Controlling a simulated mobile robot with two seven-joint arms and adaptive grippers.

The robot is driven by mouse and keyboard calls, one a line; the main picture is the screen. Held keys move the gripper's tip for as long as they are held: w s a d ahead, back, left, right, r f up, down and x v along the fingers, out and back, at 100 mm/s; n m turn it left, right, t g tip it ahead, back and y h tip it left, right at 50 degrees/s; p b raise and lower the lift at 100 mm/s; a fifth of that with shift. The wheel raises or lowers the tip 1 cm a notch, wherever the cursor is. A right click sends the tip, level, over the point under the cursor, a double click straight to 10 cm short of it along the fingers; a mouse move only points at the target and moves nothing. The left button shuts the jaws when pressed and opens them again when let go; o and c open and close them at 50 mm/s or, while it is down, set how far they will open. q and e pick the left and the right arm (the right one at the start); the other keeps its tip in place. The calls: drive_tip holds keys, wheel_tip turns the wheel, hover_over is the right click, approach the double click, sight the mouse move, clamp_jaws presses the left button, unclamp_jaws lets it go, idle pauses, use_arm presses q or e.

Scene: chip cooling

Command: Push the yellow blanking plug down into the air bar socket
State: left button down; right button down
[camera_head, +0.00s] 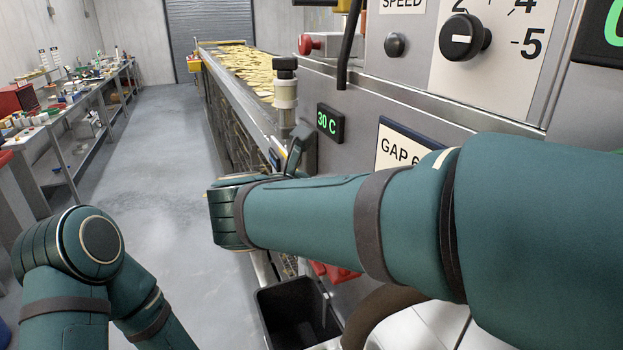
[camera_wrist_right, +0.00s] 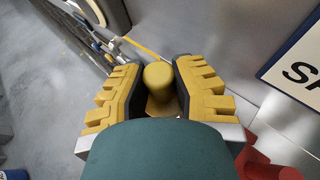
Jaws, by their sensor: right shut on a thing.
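My right gripper (camera_wrist_right: 157,68) shows in the right wrist view with its yellow toothed fingers and dark pads. It is shut on the yellow blanking plug (camera_wrist_right: 158,76), a short round-topped cylinder between the pads. A tan surface shows just below the plug, but I cannot tell what it is or whether the plug touches it. I cannot make out the air bar socket in either view. In the head view my right arm reaches across toward the machine's side and hides most of that gripper. My left arm is bent at the lower left, its gripper out of frame.
A long conveyor (camera_head: 240,80) with yellow chips runs back along the machine. A grey panel with a green 30 C display (camera_head: 330,123) and a dial (camera_head: 464,38) stands at right. A black bin (camera_head: 298,312) is below my right arm. A cluttered bench (camera_head: 75,110) lines the left.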

drive_tip(key=shift+p, duration=0.55)
idle(1.2)
drive_tip(key=shift+f+b, duration=2.05)
drive_tip(key=shift+f, duration=0.8)
drive_tip(key=c, duration=0.9)
unclamp_jaws()
drive_tip(key=shift+o, duration=0.4)
drive_tip(key=shift+w+a, duration=0.1)
